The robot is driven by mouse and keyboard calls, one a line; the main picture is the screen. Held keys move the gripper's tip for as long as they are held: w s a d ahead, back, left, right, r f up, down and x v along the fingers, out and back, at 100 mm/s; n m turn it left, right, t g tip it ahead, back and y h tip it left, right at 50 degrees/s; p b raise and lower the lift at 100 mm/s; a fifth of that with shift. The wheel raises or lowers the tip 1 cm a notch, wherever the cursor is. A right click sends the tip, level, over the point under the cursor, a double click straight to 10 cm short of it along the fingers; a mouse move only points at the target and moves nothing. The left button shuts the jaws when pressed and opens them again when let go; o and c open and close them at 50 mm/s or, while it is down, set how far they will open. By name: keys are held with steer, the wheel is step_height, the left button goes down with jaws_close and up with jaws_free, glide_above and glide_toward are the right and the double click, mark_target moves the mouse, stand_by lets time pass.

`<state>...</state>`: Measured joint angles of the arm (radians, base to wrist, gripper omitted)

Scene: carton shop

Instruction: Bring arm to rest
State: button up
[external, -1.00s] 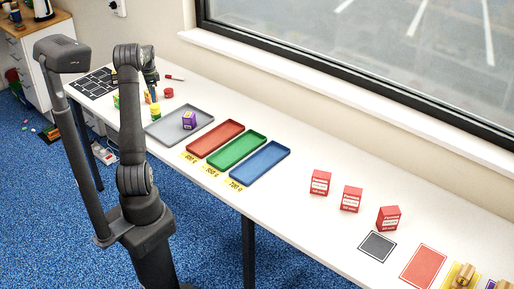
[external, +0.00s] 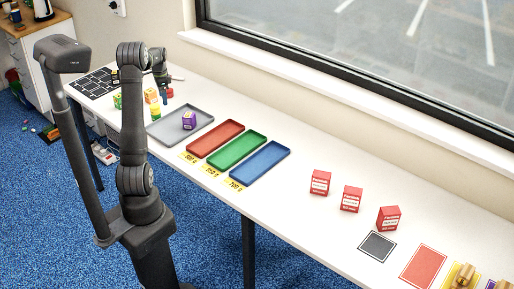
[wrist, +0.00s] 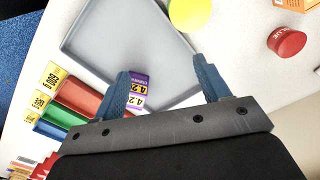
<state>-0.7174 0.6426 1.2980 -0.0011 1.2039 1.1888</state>
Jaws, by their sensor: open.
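My gripper (wrist: 162,85) is open, with its two blue fingers spread and nothing between them in the wrist view. In the external view my gripper (external: 161,97) hangs above the far left part of the table, beyond the grey tray. The rest of my arm rises from its base at the front left and bends over the table at the top.
The grey tray (external: 166,135) holds a purple carton (external: 189,120). Red (external: 205,146), green (external: 228,156) and blue (external: 250,172) trays stand to its right. Small cartons and a red lid (wrist: 287,41) lie near my gripper. Red cartons (external: 320,182) stand farther right.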

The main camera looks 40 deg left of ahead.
steer(key=s+d+m, duration=0.1)
steer(key=s+d, duration=0.1)
steer(key=d, duration=0.9)
steer(key=s+d, duration=0.3)
steer(key=d, duration=0.7)
steer(key=a+f, duration=0.6)
steer(key=a, duration=0.1)
steer(key=a+f, duration=0.3)
steer(key=a, duration=0.1)
steer(key=shift+s+a+f, duration=0.2)
steer(key=shift+s+a, duration=0.05)
steer(key=shift+s, duration=0.05)
steer(key=shift+f, duration=0.4)
steer(key=shift+r, duration=0.6)
steer(key=w+d+r, duration=0.1)
steer(key=d+r, duration=0.7)
steer(key=d, duration=0.4)
steer(key=w+a+r, duration=0.1)
steer(key=w+a, duration=0.1)
steer(key=a, duration=0.3)
steer(key=shift+w+a+r, duration=0.2)
steer(key=shift+w+r, duration=0.05)
steer(key=shift+w, duration=0.1)
